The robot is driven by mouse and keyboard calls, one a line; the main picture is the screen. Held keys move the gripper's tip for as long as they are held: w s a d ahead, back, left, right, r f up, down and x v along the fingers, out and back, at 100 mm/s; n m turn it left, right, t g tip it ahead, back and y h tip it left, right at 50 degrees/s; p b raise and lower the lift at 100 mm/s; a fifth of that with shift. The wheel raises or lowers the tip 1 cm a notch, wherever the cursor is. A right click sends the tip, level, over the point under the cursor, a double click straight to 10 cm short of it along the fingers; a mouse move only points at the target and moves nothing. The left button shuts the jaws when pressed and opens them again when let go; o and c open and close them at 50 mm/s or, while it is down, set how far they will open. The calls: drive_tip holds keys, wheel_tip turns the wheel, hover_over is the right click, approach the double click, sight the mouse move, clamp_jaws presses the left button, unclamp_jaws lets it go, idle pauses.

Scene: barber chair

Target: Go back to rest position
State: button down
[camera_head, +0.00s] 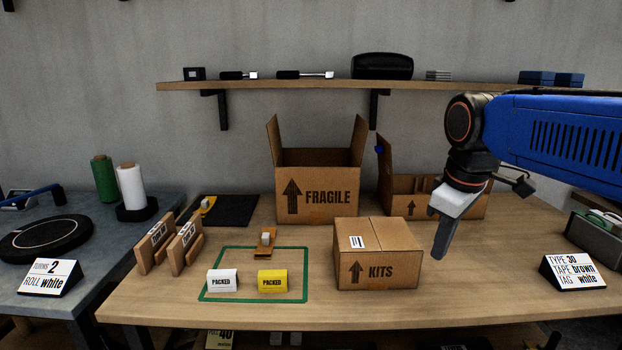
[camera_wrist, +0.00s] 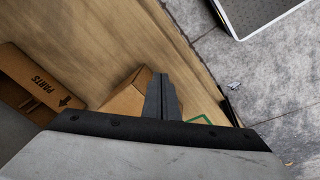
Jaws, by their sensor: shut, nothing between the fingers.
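My gripper (camera_head: 442,240) hangs from my blue arm at the right in the head view, pointing down, above and to the right of the closed KITS box (camera_head: 378,271). In the wrist view my gripper (camera_wrist: 161,98) shows its fingers together, with nothing between them. The KITS box is partly hidden behind the fingers in the wrist view (camera_wrist: 125,100). The open FRAGILE box (camera_head: 330,207) stands behind it with its flaps up. Another open box (camera_head: 405,207) stands at the back right, partly hidden by my wrist; the wrist view shows PARTS on it (camera_wrist: 30,78).
White and yellow PACKED tags (camera_head: 222,280) sit inside a green outline (camera_head: 305,299) on the wooden table (camera_head: 200,315). A sign (camera_head: 574,273) stands at the right. A shelf (camera_head: 300,86) runs above the table. A grey side table (camera_head: 85,265) with spools is at the left.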

drive_tip(key=s+d+f+m+t, duration=0.2)
drive_tip(key=s+f+m, duration=0.6)
drive_tip(key=s+f, duration=0.6)
drive_tip(key=shift+d+f, duration=0.65)
drive_tip(key=shift+d, duration=0.2)
